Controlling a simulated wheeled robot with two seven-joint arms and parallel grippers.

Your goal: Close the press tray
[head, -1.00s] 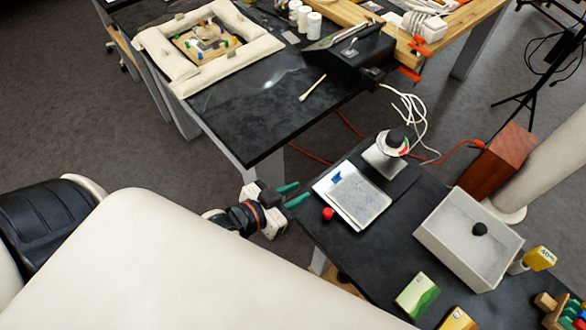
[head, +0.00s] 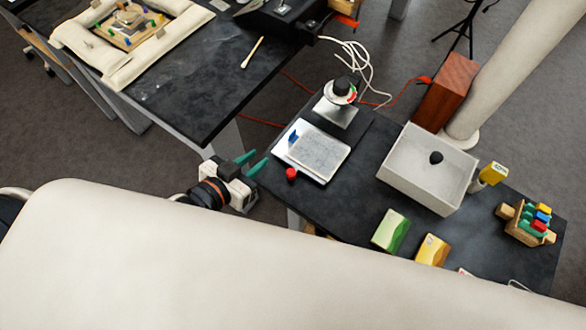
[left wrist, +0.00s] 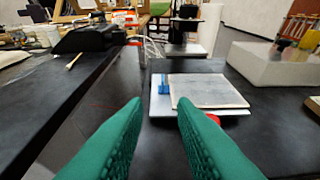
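The press tray (head: 310,176) is a flat white tray on the small dark table, with a grey speckled slab (head: 322,150) and a small blue piece (head: 294,138) on it. A red knob (head: 291,174) is at its near left corner. The press (head: 336,112), with a black top and round dial, stands behind it. My left gripper (head: 254,164) is open and empty, left of the knob and apart from it. In the left wrist view its teal fingers (left wrist: 158,108) point toward the tray (left wrist: 160,105), and the knob (left wrist: 213,118) is partly hidden behind the right finger. My right gripper is out of view.
Green (head: 391,231) and yellow (head: 432,251) boxes lie nearer. A larger dark table (head: 190,85) is at the left, with a floor gap between. White cables (head: 362,70) hang behind the press.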

